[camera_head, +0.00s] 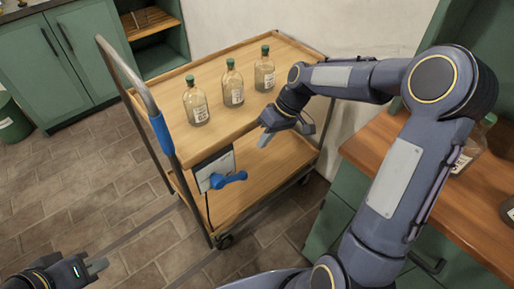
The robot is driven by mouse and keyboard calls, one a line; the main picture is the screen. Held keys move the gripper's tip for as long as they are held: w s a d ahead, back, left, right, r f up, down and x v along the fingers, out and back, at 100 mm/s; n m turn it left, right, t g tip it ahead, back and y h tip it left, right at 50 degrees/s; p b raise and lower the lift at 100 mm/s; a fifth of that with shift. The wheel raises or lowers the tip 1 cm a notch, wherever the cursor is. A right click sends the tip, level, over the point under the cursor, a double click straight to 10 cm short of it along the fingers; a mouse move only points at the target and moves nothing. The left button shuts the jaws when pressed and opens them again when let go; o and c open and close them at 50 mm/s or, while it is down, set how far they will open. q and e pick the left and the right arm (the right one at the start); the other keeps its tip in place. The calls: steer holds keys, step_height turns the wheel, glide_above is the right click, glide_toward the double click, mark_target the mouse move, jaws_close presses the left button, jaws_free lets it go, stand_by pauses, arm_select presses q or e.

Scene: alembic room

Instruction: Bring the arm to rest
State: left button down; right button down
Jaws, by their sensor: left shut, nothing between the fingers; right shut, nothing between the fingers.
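My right arm comes in from the lower right and bends over to the cart. Its gripper (268,137) is shut and empty, in front of the wooden cart's (254,116) top near its right front edge. My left gripper (97,267) is at the bottom left corner, low over the floor, shut and empty. Most of the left arm is out of view. Three bottles with green caps stand upright in a row on the cart top: the left one (196,105), the middle one (233,88) and the right one (264,74).
The cart has a blue-gripped push handle (161,134), a blue lever (229,179) on its front and a lower shelf (243,193). A wooden counter (455,221) with bottles is at the right. Green cabinets (72,57) stand at the back left.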

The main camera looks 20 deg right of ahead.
steer(key=shift+d+r, duration=0.25)
steer(key=shift+r, duration=0.1)
stand_by(0.3)
steer(key=s+r+m+t+h, duration=0.1)
steer(key=s+r+m+t, duration=0.15)
steer(key=s+r, duration=0.75)
steer(key=s+f+m+t, duration=0.3)
steer(key=s, duration=1)
step_height(320, 180, up, 14)
steer(key=p, duration=1.3)
steer(key=shift+s+a+f+h+p, duration=0.15)
steer(key=shift+s+a+h+p, duration=0.15)
steer(key=shift+a+p, duration=0.1)
steer(key=shift+n, duration=0.25)
steer(key=shift+d, duration=0.1)
